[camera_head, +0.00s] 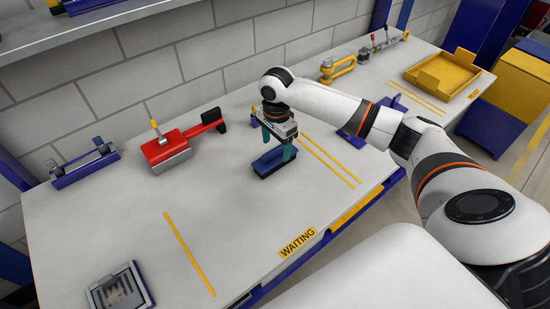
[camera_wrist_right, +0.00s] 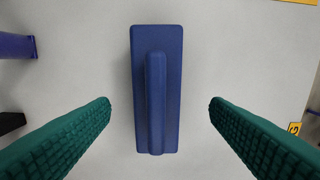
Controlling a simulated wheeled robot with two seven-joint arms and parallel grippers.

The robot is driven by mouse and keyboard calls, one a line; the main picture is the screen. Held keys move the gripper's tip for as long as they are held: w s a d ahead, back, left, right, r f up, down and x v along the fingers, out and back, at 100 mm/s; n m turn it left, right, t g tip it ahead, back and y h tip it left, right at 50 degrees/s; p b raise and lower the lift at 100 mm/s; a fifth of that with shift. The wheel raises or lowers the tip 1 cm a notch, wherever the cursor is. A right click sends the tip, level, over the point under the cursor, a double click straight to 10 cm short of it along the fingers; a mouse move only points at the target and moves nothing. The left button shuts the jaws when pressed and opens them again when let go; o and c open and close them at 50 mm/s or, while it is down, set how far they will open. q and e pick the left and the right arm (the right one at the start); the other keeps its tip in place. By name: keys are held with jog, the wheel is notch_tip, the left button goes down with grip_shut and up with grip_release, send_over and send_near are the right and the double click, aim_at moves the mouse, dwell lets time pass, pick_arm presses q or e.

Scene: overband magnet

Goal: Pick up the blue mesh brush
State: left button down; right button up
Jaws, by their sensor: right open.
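The blue mesh brush (camera_head: 274,161) lies on the light grey table, a rectangular block with a raised handle bar along its top. My right gripper (camera_head: 278,148) is just above it, pointing down. In the right wrist view the brush (camera_wrist_right: 157,90) sits between the two green textured fingers (camera_wrist_right: 160,103), with a clear gap on each side. The right gripper is open and holds nothing. My left gripper is not in view.
A red tool with a black end (camera_head: 180,147) and a blue rack (camera_head: 83,165) stand to the left. A grey slotted tray (camera_head: 120,291) is at front left. A yellow tray (camera_head: 449,72) and yellow shackle (camera_head: 338,69) are toward the back right.

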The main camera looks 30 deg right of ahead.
aim_at(275, 149)
notch_tip(275, 149, down, 4)
jog(key=shift+w+f, duration=0.1)
jog(key=shift+f, duration=0.45)
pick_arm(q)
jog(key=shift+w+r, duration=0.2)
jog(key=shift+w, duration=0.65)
pick_arm(e)
jog(key=shift+c, duration=0.2)
jog(key=c, duration=1.1)
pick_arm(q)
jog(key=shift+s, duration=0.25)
pick_arm(e)
jog(key=shift+r, duration=5.05)
